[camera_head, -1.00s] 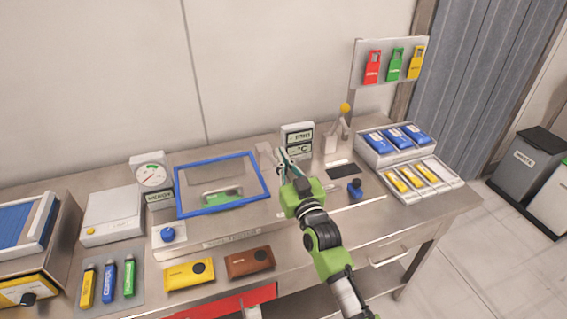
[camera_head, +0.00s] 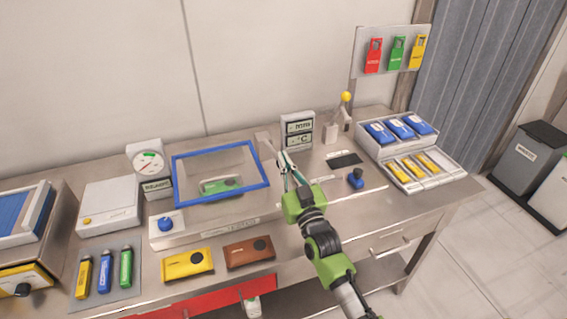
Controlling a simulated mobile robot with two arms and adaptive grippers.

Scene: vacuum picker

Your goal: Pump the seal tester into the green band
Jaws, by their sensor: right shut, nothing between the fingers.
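The seal tester (camera_head: 228,228) is a low metal box with a clear, blue-framed lid (camera_head: 268,184). A green pack (camera_head: 222,186) lies under the lid. A round white gauge (camera_head: 148,162) with a coloured arc stands at its left rear; its needle is too small to read. A blue knob (camera_head: 165,223) is at its front left. A lever with a yellow ball (camera_head: 345,97) stands upright at the back right. My right gripper (camera_head: 283,156) is shut and empty above the bench, just right of the lid and apart from the lever. My left gripper is out of view.
Display boxes (camera_head: 298,128) stand behind my right gripper. A blue-topped stamp-like object (camera_head: 356,178) and dark pad (camera_head: 344,159) lie to its right. Trays of blue packs (camera_head: 401,128) and yellow packs (camera_head: 412,168) are farther right. Yellow (camera_head: 188,263) and brown (camera_head: 249,252) cases lie in front.

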